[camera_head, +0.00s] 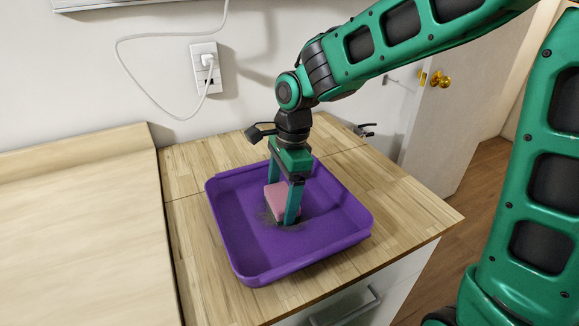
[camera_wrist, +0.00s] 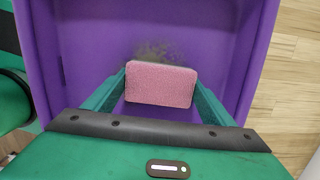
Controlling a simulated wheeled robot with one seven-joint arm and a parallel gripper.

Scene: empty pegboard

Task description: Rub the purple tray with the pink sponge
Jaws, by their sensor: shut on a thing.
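The purple tray (camera_head: 317,236) sits on the wooden counter, and it fills most of the wrist view (camera_wrist: 100,37). A dark smudge (camera_wrist: 155,50) marks its floor beside the sponge; some of it also shows in the head view around the sponge's base. The pink sponge (camera_head: 276,196) is between the fingers of my gripper (camera_head: 281,212), low inside the tray. In the wrist view the sponge (camera_wrist: 160,84) is seen from above, with a green finger at each side. My gripper is shut on it. Whether the sponge's underside touches the tray floor is hard to tell.
The wooden counter (camera_head: 405,212) has free room right of the tray. A lighter wooden surface (camera_head: 80,235) lies at the left. A wall outlet (camera_head: 206,68) with a white plug and cable is behind. A door (camera_head: 445,115) stands at the back right.

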